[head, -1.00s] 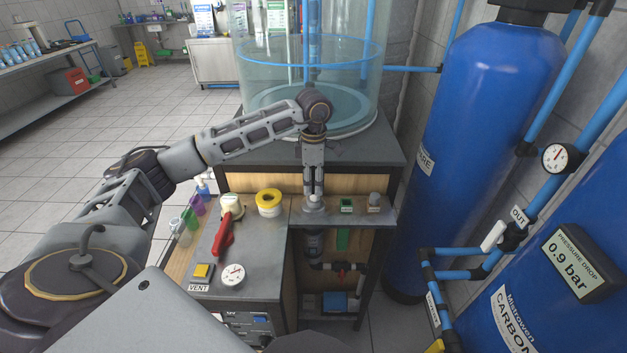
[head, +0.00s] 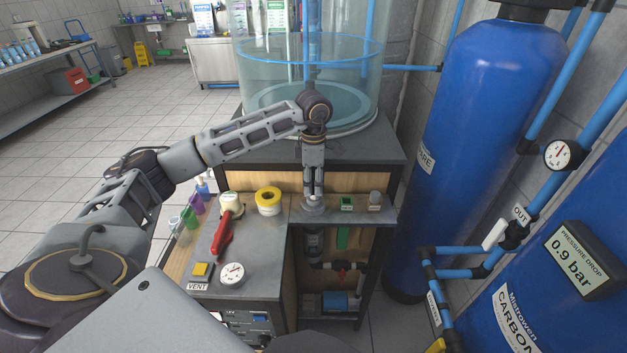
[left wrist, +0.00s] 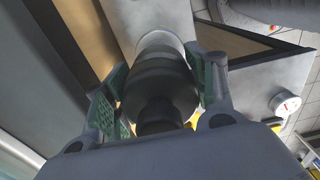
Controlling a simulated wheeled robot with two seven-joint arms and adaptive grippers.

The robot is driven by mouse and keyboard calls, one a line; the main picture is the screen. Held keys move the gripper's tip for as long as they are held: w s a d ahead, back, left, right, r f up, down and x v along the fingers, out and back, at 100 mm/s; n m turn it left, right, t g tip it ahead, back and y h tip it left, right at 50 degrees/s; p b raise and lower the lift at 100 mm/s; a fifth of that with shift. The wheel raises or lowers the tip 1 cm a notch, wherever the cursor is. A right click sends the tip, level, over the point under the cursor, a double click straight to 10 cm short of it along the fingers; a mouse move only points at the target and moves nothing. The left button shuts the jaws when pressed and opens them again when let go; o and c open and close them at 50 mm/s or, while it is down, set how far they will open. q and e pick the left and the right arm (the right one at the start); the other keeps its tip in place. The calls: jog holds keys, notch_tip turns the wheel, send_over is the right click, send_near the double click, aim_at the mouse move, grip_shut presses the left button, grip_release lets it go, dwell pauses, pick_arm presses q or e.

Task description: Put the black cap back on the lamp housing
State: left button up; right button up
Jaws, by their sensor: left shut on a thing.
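My left gripper (head: 313,192) points straight down over the worktop. In the left wrist view its green-padded fingers (left wrist: 158,95) are shut on the black cap (left wrist: 158,82), a dark stepped round piece. The pale round lamp housing (left wrist: 162,43) shows just beyond the cap, in line with it. In the head view the housing's grey base (head: 313,207) is directly below the fingertips, and the fingers largely hide the cap. Cap and housing look touching or nearly so; I cannot tell whether the cap is seated. My right gripper is not in view.
A clear tank (head: 310,75) rises behind.

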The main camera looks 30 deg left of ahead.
pick_arm(q)
jog(key=shift+f+b, duration=0.35)
jog(key=shift+f, duration=0.25)
dwell(0.4)
jog(key=shift+f+b, duration=1.3)
jog(key=shift+f, duration=0.45)
dwell(0.8)
jog(key=shift+f, duration=0.2)
dwell(0.5)
jog(key=shift+f, duration=0.15)
dwell(0.3)
jog(key=o, duration=1.1)
